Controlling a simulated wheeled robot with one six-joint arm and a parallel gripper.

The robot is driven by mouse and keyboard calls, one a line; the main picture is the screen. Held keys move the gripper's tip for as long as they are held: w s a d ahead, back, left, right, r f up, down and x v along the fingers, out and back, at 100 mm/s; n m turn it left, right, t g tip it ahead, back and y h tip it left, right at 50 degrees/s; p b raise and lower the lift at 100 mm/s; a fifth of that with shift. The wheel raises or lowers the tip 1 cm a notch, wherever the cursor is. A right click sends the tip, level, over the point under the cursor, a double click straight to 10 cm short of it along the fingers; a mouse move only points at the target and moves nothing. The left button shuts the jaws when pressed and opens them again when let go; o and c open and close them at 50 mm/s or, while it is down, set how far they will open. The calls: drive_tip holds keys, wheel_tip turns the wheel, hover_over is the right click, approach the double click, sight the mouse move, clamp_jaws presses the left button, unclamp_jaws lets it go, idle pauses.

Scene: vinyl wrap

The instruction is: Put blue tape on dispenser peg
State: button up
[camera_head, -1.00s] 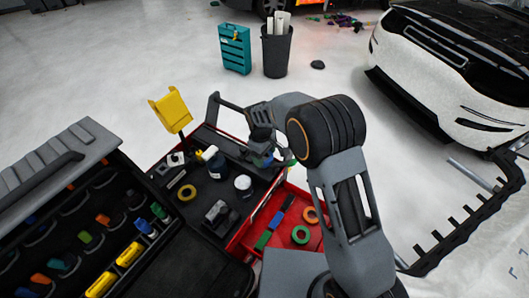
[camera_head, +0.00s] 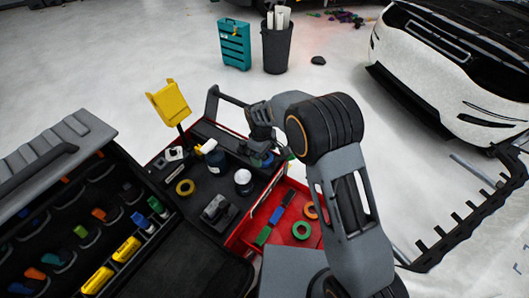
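My gripper (camera_head: 262,152) is at the far right part of the cart's black top, pointing down and partly hidden by my own arm. A dark blue ring-like thing (camera_head: 263,162), likely the blue tape, shows right at the fingertips. I cannot tell whether the fingers hold it or only sit around it. A small black device (camera_head: 218,209) on the front part of the cart top may be the tape dispenser. Its peg is too small to make out.
The red drawer (camera_head: 318,252) stands open at right with a green roll (camera_head: 301,230) and an orange roll (camera_head: 311,211). A dark bottle (camera_head: 215,161) and white-topped jar (camera_head: 243,177) stand on the cart.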

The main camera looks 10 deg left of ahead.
drive_tip(key=shift+o, duration=0.8)
wheel_tip(320, 180, up, 14)
drive_tip(key=a+b, duration=0.1)
drive_tip(key=s+d+r+m+t, duration=0.2)
drive_tip(key=s+d+m, duration=0.4)
drive_tip(key=s+d, duration=0.3)
drive_tip(key=s+d+r+m+t+y, duration=0.1)
drive_tip(key=s+d+m, duration=0.5)
drive_tip(key=d, duration=0.9)
drive_tip(key=s+r+t, duration=0.1)
drive_tip(key=s+r, duration=0.1)
drive_tip(key=s, duration=0.1)
drive_tip(key=shift+s+d+m+t, duration=0.15)
drive_tip(key=shift+d+m+t, duration=0.05)
drive_tip(key=shift+m+t, duration=0.1)
